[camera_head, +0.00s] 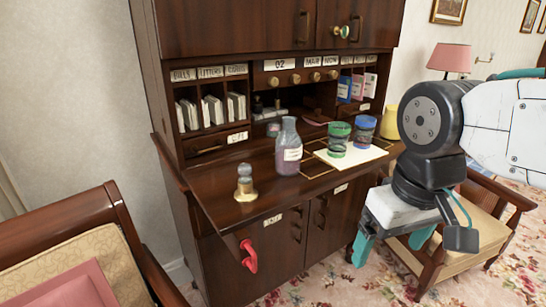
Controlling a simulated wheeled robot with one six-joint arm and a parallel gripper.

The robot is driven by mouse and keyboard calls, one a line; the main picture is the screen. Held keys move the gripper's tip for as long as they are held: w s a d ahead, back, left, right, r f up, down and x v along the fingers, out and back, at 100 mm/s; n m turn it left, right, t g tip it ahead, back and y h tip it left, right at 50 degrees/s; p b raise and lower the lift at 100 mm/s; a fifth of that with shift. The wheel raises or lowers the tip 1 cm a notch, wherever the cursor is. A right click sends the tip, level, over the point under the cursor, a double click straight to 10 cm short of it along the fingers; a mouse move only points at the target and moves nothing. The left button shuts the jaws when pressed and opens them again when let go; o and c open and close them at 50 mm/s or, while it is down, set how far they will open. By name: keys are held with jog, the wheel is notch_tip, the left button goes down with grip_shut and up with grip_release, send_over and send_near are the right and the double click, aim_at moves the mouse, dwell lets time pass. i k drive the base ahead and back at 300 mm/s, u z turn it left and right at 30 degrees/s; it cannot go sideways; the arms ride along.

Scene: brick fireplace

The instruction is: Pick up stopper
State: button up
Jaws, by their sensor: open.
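A small piece with a clear rounded top and a gold base (245,184), which looks like the stopper, stands upright near the left front of the desk's fold-down top (225,205). A glass bottle (289,150) with a purple content and a pale label stands to its right. My gripper (392,246) points down with its teal fingers apart, empty. It is to the right of the desk front, well apart from the stopper.
A green-rimmed jar (338,140) and a blue-rimmed jar (364,128) stand by a white sheet (350,157). A red hooked handle (249,256) hangs below the desk top. Armchairs stand left (93,255) and right (480,200). The desk top around the stopper is clear.

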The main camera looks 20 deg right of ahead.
aim_at(245, 169)
jog(key=k, duration=0.55)
jog(key=z, duration=0.65)
jog(key=i, duration=1.35)
jog(key=u, duration=0.3)
